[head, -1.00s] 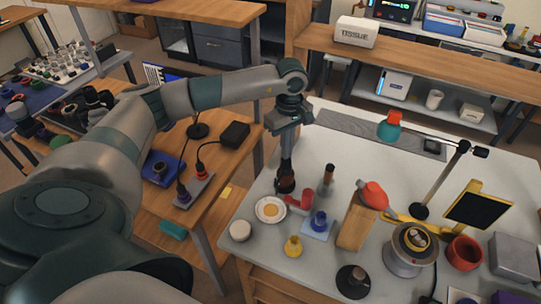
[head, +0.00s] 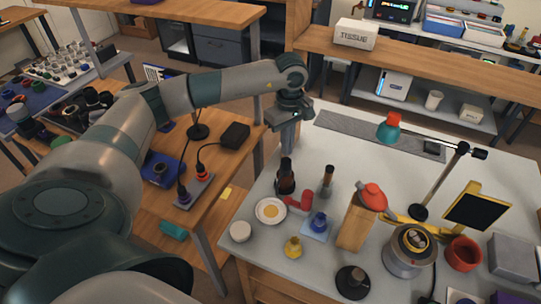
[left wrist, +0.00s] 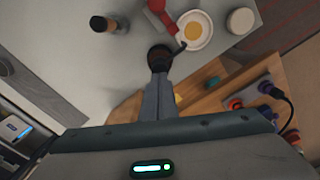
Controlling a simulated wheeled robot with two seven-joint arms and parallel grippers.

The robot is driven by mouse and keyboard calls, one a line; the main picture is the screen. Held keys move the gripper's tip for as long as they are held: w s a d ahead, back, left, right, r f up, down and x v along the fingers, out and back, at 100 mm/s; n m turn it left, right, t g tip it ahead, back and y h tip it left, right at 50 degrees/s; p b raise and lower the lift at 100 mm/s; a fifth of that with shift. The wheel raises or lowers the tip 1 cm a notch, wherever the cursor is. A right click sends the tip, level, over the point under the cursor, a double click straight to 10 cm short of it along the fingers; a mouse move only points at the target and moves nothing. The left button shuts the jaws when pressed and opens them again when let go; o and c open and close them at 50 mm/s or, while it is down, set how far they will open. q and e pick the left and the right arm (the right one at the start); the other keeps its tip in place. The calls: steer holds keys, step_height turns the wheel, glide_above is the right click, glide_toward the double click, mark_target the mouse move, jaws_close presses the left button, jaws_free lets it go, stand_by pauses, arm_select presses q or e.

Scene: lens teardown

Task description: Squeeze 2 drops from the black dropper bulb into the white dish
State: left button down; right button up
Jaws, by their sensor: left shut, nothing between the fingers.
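The black dropper bulb (head: 286,164) tops a dark upright bottle (head: 286,183) on the white table. The bulb also shows in the left wrist view (left wrist: 159,54), just beyond my fingertips. The white dish (head: 259,216) lies just in front of the bottle, with an amber patch in its middle; it also shows in the left wrist view (left wrist: 205,39). My left gripper (head: 287,152) points down above the bulb, shut and empty. Its fingers (left wrist: 157,80) are together in the left wrist view; whether they touch the bulb is unclear. My right gripper is not in view.
A red object (head: 304,199) lies close beside the bottle and dish. A white round jar (head: 240,231), a yellow flask (head: 292,247), a blue bottle (head: 319,222) and a dark cylinder (head: 327,180) stand near. A wooden block (head: 354,228) stands to the right.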

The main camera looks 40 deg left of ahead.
arm_select(q)
step_height(320, 180, up, 4)
steer(key=shift+r+p, duration=0.1)
steer(key=shift+p, duration=0.4)
steer(key=shift+s, duration=0.1)
stand_by(0.4)
